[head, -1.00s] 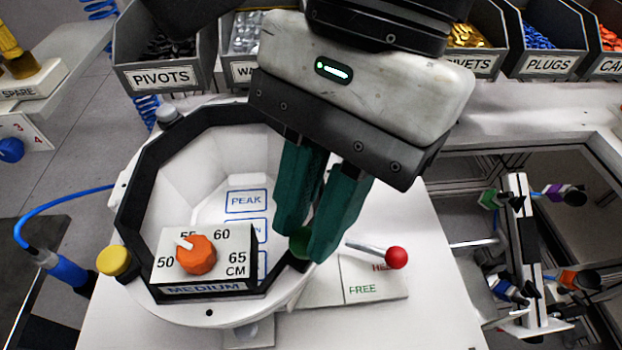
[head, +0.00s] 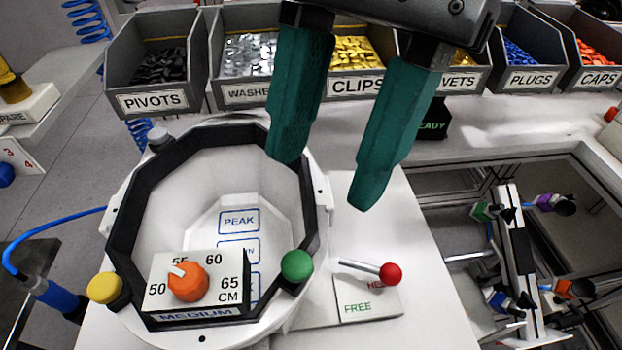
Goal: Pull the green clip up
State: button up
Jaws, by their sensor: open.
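The green clip (head: 297,265) is a round green knob on the front right of the black rim of a white helmet shell (head: 200,190). It shows in full, with nothing touching it. My gripper (head: 325,185) is open and empty, with its two teal fingers spread wide. It hangs above and behind the green clip, clear of it. The left finger overlaps the shell's right rim in the picture, and the right finger is over the white table right of the shell.
A yellow clip (head: 104,288) and a grey clip (head: 160,139) sit on the same rim. A size dial with an orange knob (head: 188,282) stands at the shell's front. A red-ended lever (head: 390,273) is right of the green clip. Labelled bins (head: 155,100) line the back.

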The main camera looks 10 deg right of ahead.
jog(key=shift+v, duration=2)
